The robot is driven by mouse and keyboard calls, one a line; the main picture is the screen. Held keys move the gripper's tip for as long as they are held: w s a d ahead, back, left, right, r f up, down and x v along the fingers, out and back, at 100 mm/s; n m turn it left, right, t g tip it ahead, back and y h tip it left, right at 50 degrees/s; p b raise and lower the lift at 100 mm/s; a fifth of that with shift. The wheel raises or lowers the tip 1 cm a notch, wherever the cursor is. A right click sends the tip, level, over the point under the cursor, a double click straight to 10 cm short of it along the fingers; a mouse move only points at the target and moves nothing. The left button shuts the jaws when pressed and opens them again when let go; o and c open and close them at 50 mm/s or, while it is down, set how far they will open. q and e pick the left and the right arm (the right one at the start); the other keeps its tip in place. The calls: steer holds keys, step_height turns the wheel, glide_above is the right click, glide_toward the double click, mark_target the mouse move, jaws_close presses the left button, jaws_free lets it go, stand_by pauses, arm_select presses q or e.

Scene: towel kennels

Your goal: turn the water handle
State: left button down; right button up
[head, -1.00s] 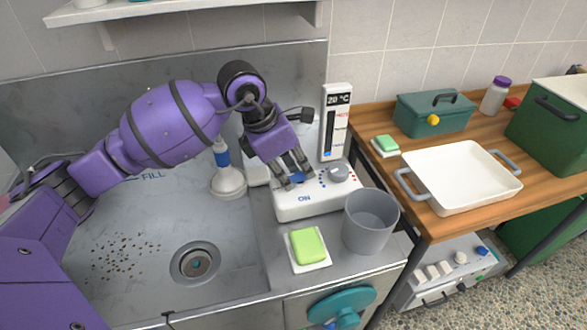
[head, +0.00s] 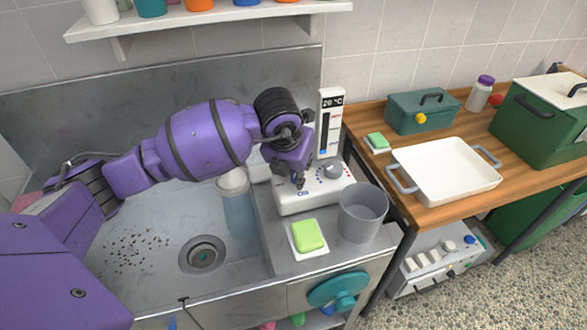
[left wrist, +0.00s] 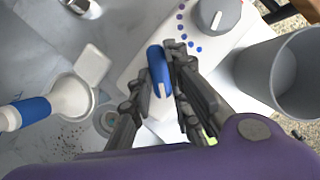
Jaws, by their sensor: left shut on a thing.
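The water handle is a blue lever (left wrist: 155,60) with a white stripe, on a white control box (head: 290,205) marked ON. My left gripper (left wrist: 157,78) is shut on the lever, with one dark finger on each side of it. In the head view my left gripper (head: 299,181) hides most of the lever. A white spray head (head: 232,180) hangs over the sink, with a pale blue, see-through stream (head: 240,215) below it. My right gripper is not in view.
A grey knob (head: 332,171) with red and blue dots and a 20 °C display (head: 330,120) stand beside the lever. A grey cup (head: 362,215) and green soap (head: 308,236) are close by. A white tray (head: 450,185) lies on the wooden table.

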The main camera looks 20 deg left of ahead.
arm_select(q)
steer(key=shift+d+r+n+y+p, duration=0.1)
steer(key=shift+n+y+p, duration=0.25)
steer(key=shift+n, duration=0.35)
steer(key=c, duration=1.6)
jaws_free()
steer(key=shift+c, duration=0.2)
steer(key=v, duration=1.2)
